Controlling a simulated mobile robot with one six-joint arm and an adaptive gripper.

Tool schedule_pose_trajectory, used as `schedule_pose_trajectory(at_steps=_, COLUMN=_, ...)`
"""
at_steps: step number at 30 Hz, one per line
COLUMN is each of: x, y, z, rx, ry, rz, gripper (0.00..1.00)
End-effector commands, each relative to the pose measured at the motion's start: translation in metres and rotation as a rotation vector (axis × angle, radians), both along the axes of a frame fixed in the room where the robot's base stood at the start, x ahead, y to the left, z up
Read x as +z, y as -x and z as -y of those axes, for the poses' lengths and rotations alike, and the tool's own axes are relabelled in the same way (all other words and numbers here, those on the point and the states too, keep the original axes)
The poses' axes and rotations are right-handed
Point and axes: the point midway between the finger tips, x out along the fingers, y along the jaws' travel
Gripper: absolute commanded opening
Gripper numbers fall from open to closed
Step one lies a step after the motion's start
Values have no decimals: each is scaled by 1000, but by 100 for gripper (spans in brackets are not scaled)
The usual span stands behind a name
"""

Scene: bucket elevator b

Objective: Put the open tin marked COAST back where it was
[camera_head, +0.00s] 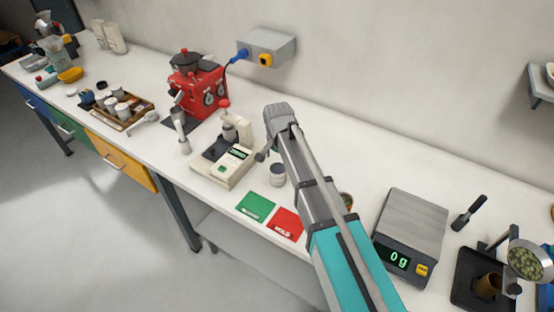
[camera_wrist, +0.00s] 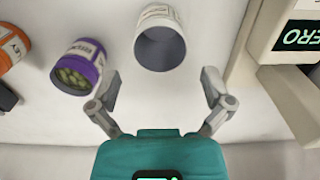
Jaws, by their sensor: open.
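In the wrist view an open, empty tin with a white label (camera_wrist: 160,15) stands just ahead of my open gripper (camera_wrist: 161,80), roughly centred between the fingertips. To its left are a purple-labelled open tin (camera_wrist: 85,52) holding green beans and an orange-labelled tin (camera_wrist: 12,45), cut by the picture edge. I cannot read any label well enough to tell which one says COAST. In the head view a pale tin (camera_head: 278,175) stands below my wrist, and my arm hides most of another tin (camera_head: 347,200).
A cream machine (camera_head: 228,160) stands close beside the pale tin. Green (camera_head: 256,206) and red (camera_head: 286,224) mats lie at the front edge. A scale (camera_head: 408,225) reads 0 g at right. A red machine (camera_head: 197,85) and a wooden tray (camera_head: 120,115) with tins are at left.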

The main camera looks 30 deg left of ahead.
Motion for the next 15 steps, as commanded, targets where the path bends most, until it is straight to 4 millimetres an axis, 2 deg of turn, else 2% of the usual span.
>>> schedule_pose_trajectory(at_steps=1, x=9, y=0, z=0, rx=0, ry=0, rz=0, gripper=100)
schedule_pose_trajectory(at_steps=15, x=45, y=0, z=0, rx=0, ry=0, rz=0, gripper=100)
